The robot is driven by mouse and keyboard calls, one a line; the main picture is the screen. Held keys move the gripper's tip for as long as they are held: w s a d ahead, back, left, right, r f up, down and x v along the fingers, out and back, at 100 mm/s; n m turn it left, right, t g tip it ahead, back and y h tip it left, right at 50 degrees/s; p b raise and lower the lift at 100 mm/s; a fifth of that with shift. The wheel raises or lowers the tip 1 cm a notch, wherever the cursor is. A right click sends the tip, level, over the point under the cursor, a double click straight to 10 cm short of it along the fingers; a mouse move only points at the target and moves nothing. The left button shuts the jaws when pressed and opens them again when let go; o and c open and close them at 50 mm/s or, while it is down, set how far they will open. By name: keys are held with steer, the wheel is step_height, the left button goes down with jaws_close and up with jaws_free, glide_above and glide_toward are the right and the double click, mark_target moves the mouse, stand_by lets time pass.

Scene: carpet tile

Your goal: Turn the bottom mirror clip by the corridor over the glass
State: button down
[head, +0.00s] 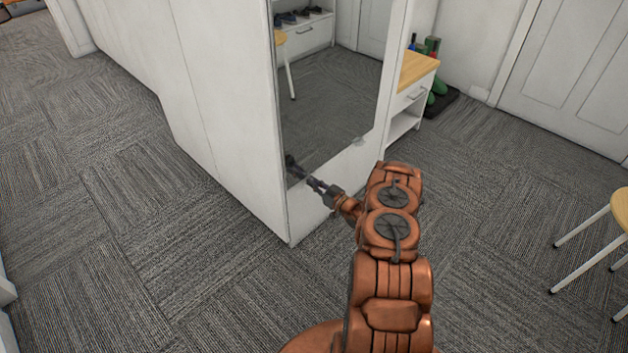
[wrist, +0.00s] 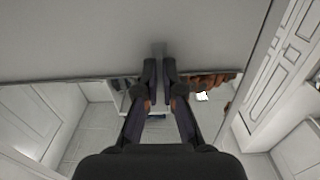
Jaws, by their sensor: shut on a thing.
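The tall mirror (head: 325,100) is set in a white panel, its lower edge sloping across the head view; it fills the lower part of the wrist view (wrist: 75,120) with reflections. My gripper (head: 311,182) is at the mirror's lower left part. In the wrist view my gripper (wrist: 159,78) is shut on the small grey bottom clip (wrist: 158,48), between the fingertips at the glass edge. The clip's visible end stands out over the white panel, away from the glass. The fingers hide the rest of it. In the head view this clip is hidden by my gripper.
Another small clip (head: 359,141) shows at the mirror's lower edge, farther right. A white cabinet with a wooden top (head: 418,68) stands right of the mirror. A stool (head: 618,205) is at the right edge. Carpet is free on both sides of the panel.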

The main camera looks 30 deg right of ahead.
steer(key=shift+w+a, duration=0.15)
stand_by(0.4)
steer(key=c, duration=1.3)
jaws_free()
steer(key=shift+f, duration=0.1)
steer(key=v, duration=1.2)
